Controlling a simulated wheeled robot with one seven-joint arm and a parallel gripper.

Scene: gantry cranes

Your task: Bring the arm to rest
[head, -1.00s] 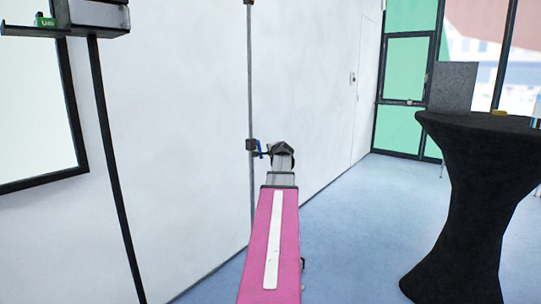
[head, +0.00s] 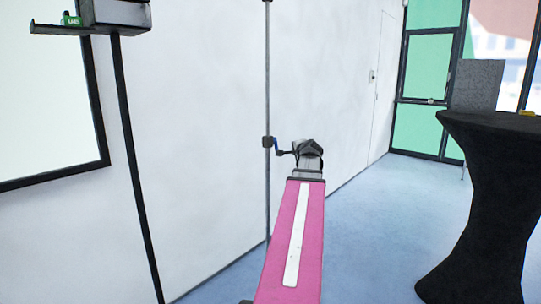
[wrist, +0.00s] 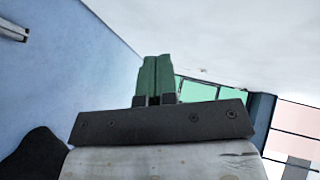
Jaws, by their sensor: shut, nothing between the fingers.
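My arm, with a long pink link, reaches forward in the middle of the head view. Its dark end (head: 310,153) is close to a thin upright pole (head: 268,90) by the white wall; I cannot tell if they touch. A blue handle-like piece shows between the pole and the arm's end. In the wrist view my gripper (wrist: 157,62) shows two green fingers pressed together, with nothing between them. In the head view the fingers cannot be made out.
A black-covered standing table (head: 490,190) is at right, with a grey panel (head: 478,85) behind it. A dark stand with a shelf (head: 90,28) is at left, holding a small green box (head: 72,19). Blue floor (head: 390,210) is clear between arm and table.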

